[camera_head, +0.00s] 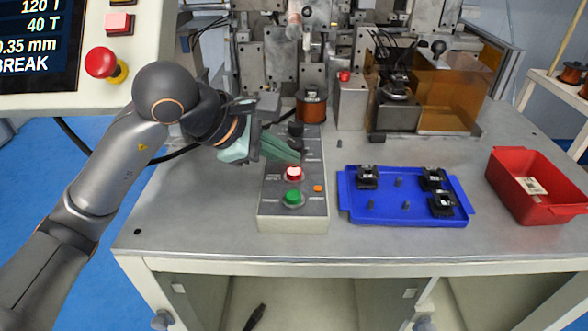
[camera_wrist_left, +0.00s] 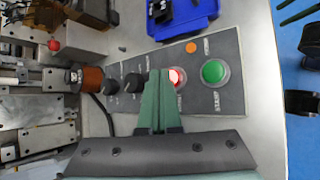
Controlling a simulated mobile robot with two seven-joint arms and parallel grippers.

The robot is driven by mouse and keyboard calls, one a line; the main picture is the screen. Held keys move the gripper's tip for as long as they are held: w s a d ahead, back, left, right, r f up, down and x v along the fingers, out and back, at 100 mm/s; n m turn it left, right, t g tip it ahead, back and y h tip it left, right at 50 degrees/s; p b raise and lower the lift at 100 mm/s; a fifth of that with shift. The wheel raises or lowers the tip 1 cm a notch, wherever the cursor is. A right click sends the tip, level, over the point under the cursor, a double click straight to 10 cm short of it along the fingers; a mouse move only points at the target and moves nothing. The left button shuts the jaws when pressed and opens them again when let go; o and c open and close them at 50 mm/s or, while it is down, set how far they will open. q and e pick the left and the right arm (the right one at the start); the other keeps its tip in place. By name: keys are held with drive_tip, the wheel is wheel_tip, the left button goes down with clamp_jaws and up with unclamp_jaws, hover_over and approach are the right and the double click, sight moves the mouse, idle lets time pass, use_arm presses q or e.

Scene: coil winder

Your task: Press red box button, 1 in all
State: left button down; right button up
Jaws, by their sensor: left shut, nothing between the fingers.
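A grey control box (camera_head: 270,208) lies on the table. It bears a red button (camera_head: 294,173) with a pale, bright top and a green button (camera_head: 292,198) nearer the front edge. My left gripper (camera_head: 297,157) is shut and empty, its green fingers pointing at the red button from behind and left. In the left wrist view the closed fingertips (camera_wrist_left: 160,73) appear right beside the red button (camera_wrist_left: 178,78), partly covering its left side. I cannot tell whether they touch it. The green button (camera_wrist_left: 214,72) is clear of the fingers. My right gripper is not in view.
Black knobs (camera_head: 295,129) and a copper coil spool (camera_head: 311,104) stand behind. A taller grey box (camera_head: 351,108) has another red button (camera_head: 344,76) on top. A blue tray (camera_head: 385,215) with black parts and a red bin (camera_head: 512,190) stand to the right.

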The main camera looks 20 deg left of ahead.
sight(287, 173)
use_arm(q)
drive_tip(key=shift+f+b, duration=0.45)
drive_tip(key=shift+b, duration=0.05)
idle(0.3)
drive_tip(key=shift+r, duration=0.1)
drive_tip(key=shift+r+p, duration=0.6)
drive_tip(key=shift+r, duration=0.15)
wheel_tip(287, 173, up, 5)
drive_tip(key=p, duration=0.3)
drive_tip(key=shift+p, duration=0.3)
idle(0.6)
